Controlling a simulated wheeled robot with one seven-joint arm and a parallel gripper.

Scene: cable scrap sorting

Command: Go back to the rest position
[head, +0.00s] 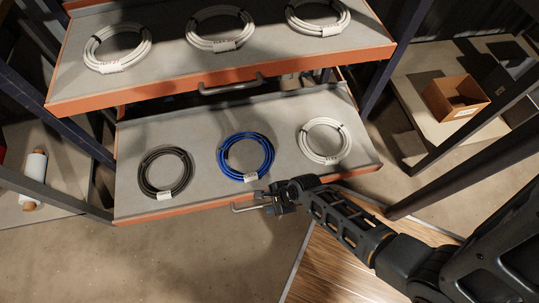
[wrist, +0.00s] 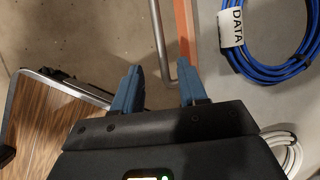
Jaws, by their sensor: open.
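My gripper (head: 272,201) is at the front edge of the lower drawer (head: 215,198), beside the right end of its handle (head: 240,207). In the wrist view the fingers (wrist: 158,92) are apart with nothing held, and the handle bar (wrist: 161,40) reaches down toward the gap between them. I cannot tell whether they touch it. The lower drawer is pulled out and holds a black cable coil (head: 165,172), a blue cable coil (head: 245,157) with a white tag and a white cable coil (head: 323,141). The blue coil's tag reads DATA in the wrist view (wrist: 231,27).
An upper drawer (head: 180,77) with white coils is also out, above the lower one. A wooden surface (head: 335,265) lies below my arm. Dark posts (head: 400,60) stand at the right, with a cardboard box (head: 455,97) on a shelf beyond. Floor at front left (head: 180,260) is clear.

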